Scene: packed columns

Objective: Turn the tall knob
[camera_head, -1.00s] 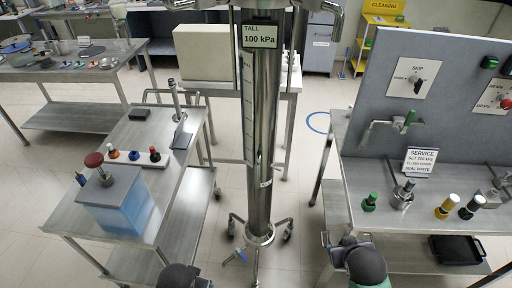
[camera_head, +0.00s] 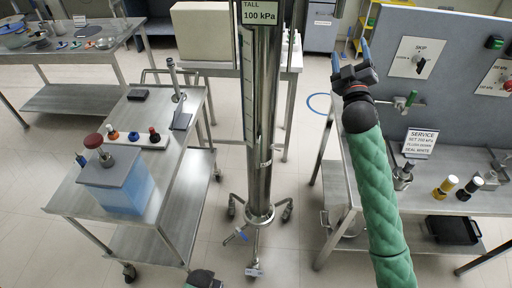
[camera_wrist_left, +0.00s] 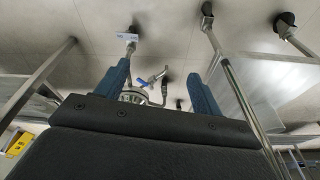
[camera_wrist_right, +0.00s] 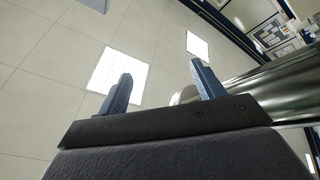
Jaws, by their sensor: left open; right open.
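A tall shiny metal column (camera_head: 262,120) stands upright in the middle of the head view, with a sign reading TALL 100 kPa (camera_head: 259,13) near the top edge. Its upper end is out of frame, and I see no knob on the visible part. My right gripper (camera_head: 356,66) is raised to the right of the column, open and empty, apart from it. In the right wrist view its open fingers (camera_wrist_right: 163,88) point up toward the ceiling. My left gripper (camera_wrist_left: 160,90) is open and empty; the column's wheeled base with a blue-handled valve (camera_wrist_left: 143,84) shows between its fingers.
A grey panel (camera_head: 455,90) with a SKIP switch (camera_head: 417,60) stands behind and right of my right arm. A bench with a blue tank (camera_head: 117,185) is left of the column. Bottles (camera_head: 445,187) stand on the right bench.

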